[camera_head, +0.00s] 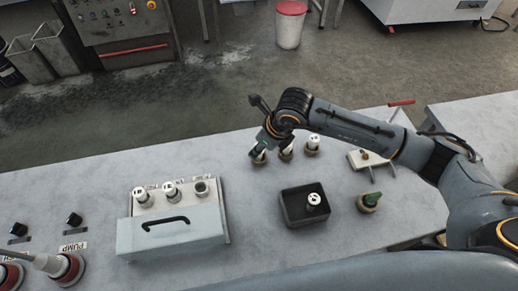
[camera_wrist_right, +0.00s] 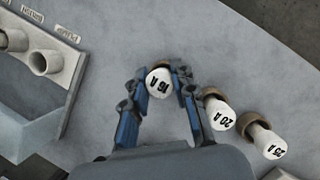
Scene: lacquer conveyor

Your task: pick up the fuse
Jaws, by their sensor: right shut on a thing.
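A white fuse marked 16 A (camera_wrist_right: 159,82) stands in a brown round holder between the fingertips of my right gripper (camera_wrist_right: 161,72) in the right wrist view. The fingers are shut on it. In the head view my right gripper (camera_head: 259,151) reaches down at the left end of the fuse row and mostly hides this fuse. Beside it stand a 20 A fuse (camera_wrist_right: 219,114) and a 25 A fuse (camera_wrist_right: 268,142), each in its own brown holder. My left gripper is not in view.
A fuse box (camera_head: 172,236) with a black handle holds two white fuses and an open socket (camera_head: 201,188). A dark tray (camera_head: 290,214) holds one white fuse (camera_head: 314,200). Bare counter lies between box and tray.

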